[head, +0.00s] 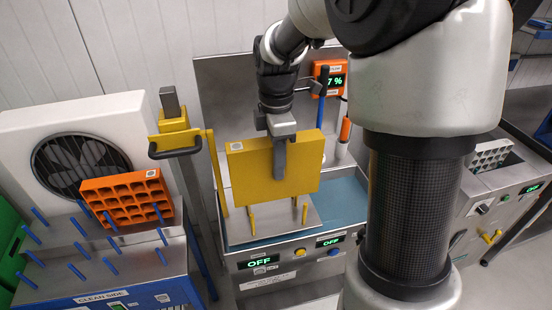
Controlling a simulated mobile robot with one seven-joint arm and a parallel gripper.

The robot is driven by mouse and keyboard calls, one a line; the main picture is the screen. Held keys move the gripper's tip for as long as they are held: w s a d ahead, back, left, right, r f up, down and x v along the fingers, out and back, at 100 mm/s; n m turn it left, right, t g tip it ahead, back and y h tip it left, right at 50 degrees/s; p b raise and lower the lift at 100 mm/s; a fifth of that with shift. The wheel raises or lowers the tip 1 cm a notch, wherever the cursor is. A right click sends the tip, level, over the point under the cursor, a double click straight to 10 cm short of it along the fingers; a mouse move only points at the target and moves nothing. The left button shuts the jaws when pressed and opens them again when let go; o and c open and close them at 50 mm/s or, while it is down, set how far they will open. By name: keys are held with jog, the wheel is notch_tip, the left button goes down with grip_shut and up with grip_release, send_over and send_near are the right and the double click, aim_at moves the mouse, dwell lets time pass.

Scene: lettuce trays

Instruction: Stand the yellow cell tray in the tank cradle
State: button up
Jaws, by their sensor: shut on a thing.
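The yellow cell tray (247,175) is upright, its broad flat side facing the camera, above the open tank. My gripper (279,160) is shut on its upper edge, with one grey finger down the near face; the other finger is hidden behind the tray. The tank cradle (277,223) is a pale plate with short yellow pegs in the tank (345,197). Peg tops show just below the tray's lower edge. I cannot tell whether the tray touches the pegs or hangs just above them; the rear of the cradle is hidden.
An orange cell tray (128,202) leans among blue pegs on the rack at left, before a white fan unit (112,112). A yellow post with a black handle (175,150) stands close left of the tank. An orange display (328,76) and upright tools are behind the tank.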

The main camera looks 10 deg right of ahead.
aim_at(276, 191)
jog(key=shift+f+b, duration=3.2)
jog(key=shift+f, duration=1.7)
jog(key=shift+f+b, duration=0.3)
jog(key=shift+f, duration=0.2)
jog(key=o, duration=1.2)
jog(key=shift+o, duration=0.6)
jog(key=o, duration=0.4)
notch_tip(276, 191, up, 8)
jog(key=p, duration=0.6)
jog(key=shift+p, duration=0.35)
